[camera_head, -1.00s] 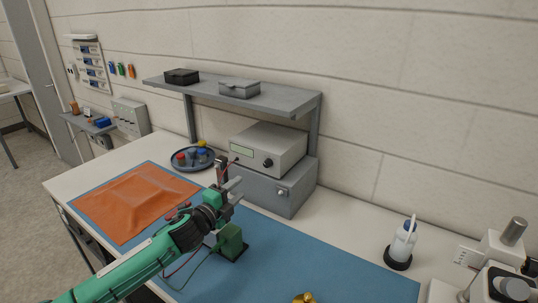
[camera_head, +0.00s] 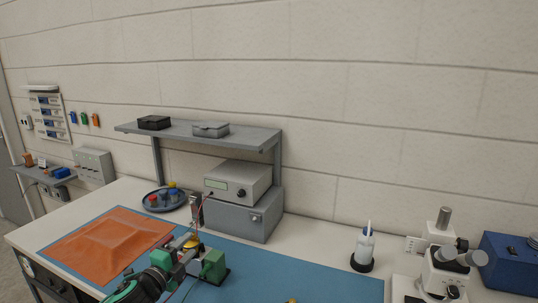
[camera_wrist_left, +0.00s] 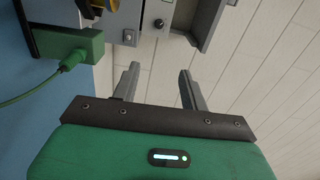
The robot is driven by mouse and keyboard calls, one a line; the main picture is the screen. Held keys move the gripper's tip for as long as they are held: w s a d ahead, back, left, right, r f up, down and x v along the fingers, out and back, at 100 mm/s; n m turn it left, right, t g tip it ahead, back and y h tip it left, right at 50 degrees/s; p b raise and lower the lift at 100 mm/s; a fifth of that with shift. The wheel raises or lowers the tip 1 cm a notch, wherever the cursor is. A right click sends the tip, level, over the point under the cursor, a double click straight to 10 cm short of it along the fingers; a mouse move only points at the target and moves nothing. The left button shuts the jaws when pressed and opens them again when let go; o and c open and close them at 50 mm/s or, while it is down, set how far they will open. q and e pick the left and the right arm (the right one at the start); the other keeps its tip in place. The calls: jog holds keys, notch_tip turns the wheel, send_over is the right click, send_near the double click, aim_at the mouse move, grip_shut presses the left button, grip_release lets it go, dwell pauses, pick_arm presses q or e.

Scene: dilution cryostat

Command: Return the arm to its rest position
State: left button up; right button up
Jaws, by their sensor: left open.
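My left arm comes in at the bottom of the head view, and my left gripper (camera_head: 190,258) is over the blue mat (camera_head: 290,268), near a green block (camera_head: 214,266). In the left wrist view the two fingers of the gripper (camera_wrist_left: 158,82) stand apart with nothing between them. The green block (camera_wrist_left: 72,44) with a green cable is beside the gripper there. Part of the gripper is cut off or hidden in the head view. My right gripper is not in view.
An orange sheet (camera_head: 106,246) covers the mat's left part. Behind stand a round tray (camera_head: 150,207), a grey instrument (camera_head: 236,182) on a grey box (camera_head: 232,217), and a shelf (camera_head: 225,137). A bottle (camera_head: 365,247) and a microscope (camera_head: 442,270) stand to the right.

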pick_arm(q)
jog(key=s+d+f+n+g+y, duration=0.3)
jog(key=s+f+n+g+y, duration=0.15)
jog(key=s+f+n, duration=0.85)
jog(key=s+a+f+n+g+y, duration=0.15)
jog(key=s+f+n+g, duration=0.3)
jog(key=s, duration=1.05)
jog(key=s+a+f+n+g+y, duration=0.1)
jog(key=s+a+f+n+g, duration=0.25)
jog(key=s, duration=1.15)
notch_tip(320, 180, down, 32)
jog(key=d+m+g, duration=0.1)
jog(key=d+g, duration=0.1)
jog(key=s+a+f, duration=0.1)
jog(key=s+f, duration=0.8)
jog(key=s+a+f+g, duration=0.1)
jog(key=s+a+f, duration=0.1)
jog(key=s+f, duration=0.8)
jog(key=shift+a, duration=0.25)
jog(key=shift+s+f, duration=0.1)
